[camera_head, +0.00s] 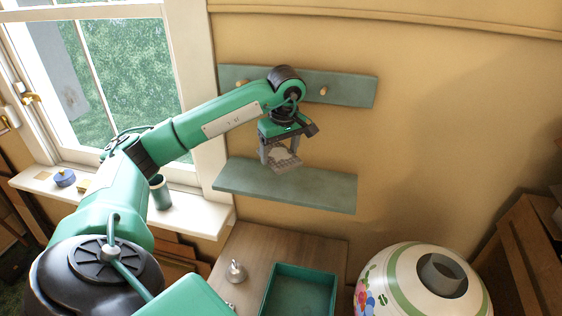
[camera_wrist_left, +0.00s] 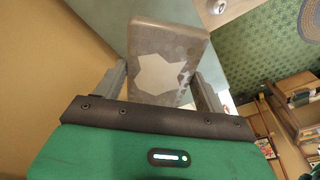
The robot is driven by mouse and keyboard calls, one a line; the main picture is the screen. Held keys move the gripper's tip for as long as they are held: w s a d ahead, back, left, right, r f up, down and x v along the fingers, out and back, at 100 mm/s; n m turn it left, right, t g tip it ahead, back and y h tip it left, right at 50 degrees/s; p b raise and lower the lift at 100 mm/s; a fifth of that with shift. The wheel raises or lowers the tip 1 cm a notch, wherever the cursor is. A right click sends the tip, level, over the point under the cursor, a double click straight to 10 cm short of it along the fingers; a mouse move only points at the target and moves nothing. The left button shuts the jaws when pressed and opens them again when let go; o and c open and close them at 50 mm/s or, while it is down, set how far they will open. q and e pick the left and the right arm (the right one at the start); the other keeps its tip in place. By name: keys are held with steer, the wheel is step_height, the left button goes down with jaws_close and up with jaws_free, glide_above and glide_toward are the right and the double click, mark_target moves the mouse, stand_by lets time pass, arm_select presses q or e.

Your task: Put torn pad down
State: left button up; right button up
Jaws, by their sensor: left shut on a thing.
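The torn pad (camera_head: 286,163) is a flat grey-brown piece with a pale, jagged patch. It also shows in the left wrist view (camera_wrist_left: 165,75), between the two fingers. My left gripper (camera_head: 280,158) is shut on the pad and points down, close to the wall. In the head view the pad appears just over the back edge of the green wall shelf (camera_head: 320,194). I cannot tell whether it touches the shelf. The shelf's visible top is bare. My right gripper is not in view.
A green peg rail (camera_head: 345,88) is fixed on the wall above the shelf. Below are a wooden table (camera_head: 270,245), a green tray (camera_head: 301,270), a small metal object (camera_head: 236,271) and a round flowered white vessel (camera_head: 395,277). A green cup (camera_head: 160,194) stands on the windowsill.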

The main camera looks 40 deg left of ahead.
mark_target(281, 153)
arm_select(q)
steer(key=shift+w+a+f+p, duration=0.15)
steer(key=shift+w+f+p, duration=0.1)
steer(key=shift+f, duration=0.5)
steer(key=shift+w+a+f+p, duration=0.15)
steer(key=shift+w+f+p, duration=0.1)
steer(key=shift+f, duration=0.5)
step_height(281, 153, down, 2)
steer(key=shift+d+f+p, duration=0.1)
steer(key=shift+f+p, duration=0.15)
steer(key=shift+p, duration=0.45)
steer(key=shift+w+a+f+p, duration=0.1)
steer(key=shift+f+p, duration=0.15)
steer(key=shift+f, duration=0.15)
steer(key=shift+w+a+f+p, duration=0.1)
steer(key=shift+f+p, duration=0.15)
steer(key=shift+f, duration=0.1)
steer(key=shift+f, duration=0.2)
steer(key=o, duration=0.9)
steer(key=shift+o, duration=0.2)
